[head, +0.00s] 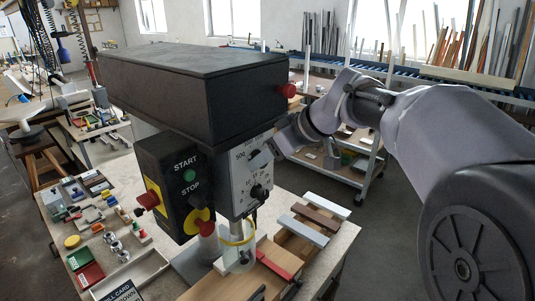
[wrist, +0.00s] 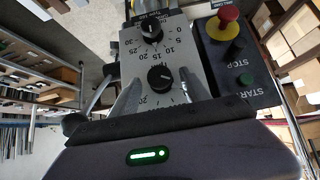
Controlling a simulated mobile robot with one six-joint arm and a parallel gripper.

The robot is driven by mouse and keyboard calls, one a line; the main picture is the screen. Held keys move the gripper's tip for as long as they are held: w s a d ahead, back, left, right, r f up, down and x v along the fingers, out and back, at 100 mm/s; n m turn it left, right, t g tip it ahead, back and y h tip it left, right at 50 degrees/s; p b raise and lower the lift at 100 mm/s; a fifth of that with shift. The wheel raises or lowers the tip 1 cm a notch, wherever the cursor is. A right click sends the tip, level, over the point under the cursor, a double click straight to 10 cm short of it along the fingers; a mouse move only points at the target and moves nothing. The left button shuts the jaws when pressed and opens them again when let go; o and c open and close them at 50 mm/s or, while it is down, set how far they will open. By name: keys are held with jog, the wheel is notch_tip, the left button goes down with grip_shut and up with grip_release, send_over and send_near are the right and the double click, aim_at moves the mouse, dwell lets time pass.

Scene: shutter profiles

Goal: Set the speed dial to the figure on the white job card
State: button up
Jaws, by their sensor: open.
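The speed dial is a black knob (wrist: 160,77) on a grey panel (wrist: 180,45) with a printed scale. In the head view it is the upper knob (head: 255,156), partly hidden, with figures such as 500 beside it. My gripper (wrist: 161,80) is open, its two fingers either side of this knob. I cannot tell whether they touch it. In the head view my gripper (head: 275,148) reaches the panel from the right. The pointer's figure is not readable. I cannot make out a white job card; a dark card with white lettering (head: 120,292) is cut off at the bottom edge.
A second black knob (wrist: 151,31) sits close by on the panel, with a 0 to 30 scale. The switch box (head: 177,185) beside it has a green START button and a red mushroom button (wrist: 228,13). Loose blocks (head: 300,228) lie on the bench.

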jog(key=shift+w+a+f, duration=0.25)
jog(key=shift+f, duration=0.05)
grip_shut()
